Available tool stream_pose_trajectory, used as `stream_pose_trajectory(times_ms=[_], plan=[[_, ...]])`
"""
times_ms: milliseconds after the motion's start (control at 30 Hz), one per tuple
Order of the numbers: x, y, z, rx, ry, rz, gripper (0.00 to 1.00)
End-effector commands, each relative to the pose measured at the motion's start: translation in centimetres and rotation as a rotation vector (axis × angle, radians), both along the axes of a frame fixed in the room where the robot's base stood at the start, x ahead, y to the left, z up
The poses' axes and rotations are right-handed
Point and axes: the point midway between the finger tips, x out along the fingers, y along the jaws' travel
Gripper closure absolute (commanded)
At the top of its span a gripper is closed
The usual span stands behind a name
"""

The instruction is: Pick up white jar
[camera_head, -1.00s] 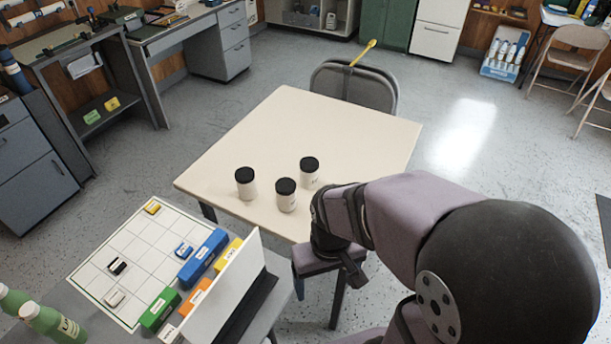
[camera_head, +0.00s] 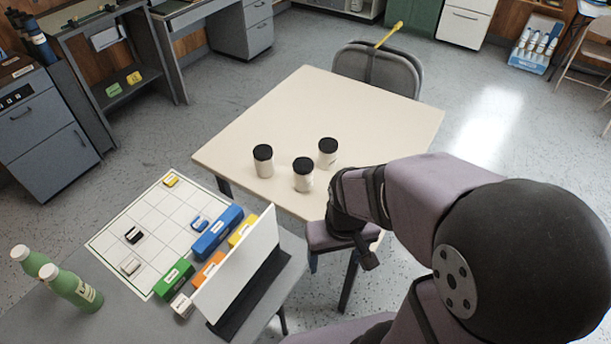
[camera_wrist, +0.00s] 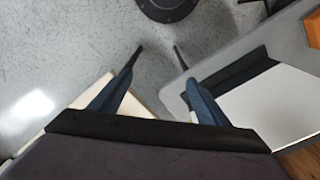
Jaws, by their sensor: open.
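Three white jars with black lids stand upright on the near part of the cream table (camera_head: 330,105). One jar is at the left (camera_head: 264,162), one at the front middle (camera_head: 303,176) and one at the right (camera_head: 327,154). My gripper (camera_wrist: 155,50) is open and empty in the wrist view, its two fingers apart above the floor. In the head view my gripper end hangs at the table's near edge, right of and nearer than the jars. No jar shows in the wrist view.
A grey table at lower left holds a white grid board (camera_head: 115,237), several coloured blocks, an upright white panel (camera_head: 240,262) and two green bottles (camera_head: 75,287). A grey chair (camera_head: 378,68) stands behind the cream table. The table's far part is clear.

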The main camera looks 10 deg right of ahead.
Motion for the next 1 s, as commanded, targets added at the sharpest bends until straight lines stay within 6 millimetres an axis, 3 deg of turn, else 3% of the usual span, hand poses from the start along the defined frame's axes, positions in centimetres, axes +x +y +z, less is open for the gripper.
stream_pose_trajectory(times_ms=[33,167,300,500,700,1000], plan=[[1.0,0.1,-1.6,0.002,-0.032,0.000,0.31],[4.8,0.4,-4.8,0.008,-0.166,-0.003,0.31],[10.2,0.6,-8.5,0.013,-0.364,-0.009,0.31],[17.6,0.6,-11.8,0.011,-0.673,-0.024,0.31],[23.0,0.3,-13.2,-0.003,-0.974,-0.040,0.31],[26.5,-0.3,-13.0,-0.034,-1.325,-0.057,0.31]])
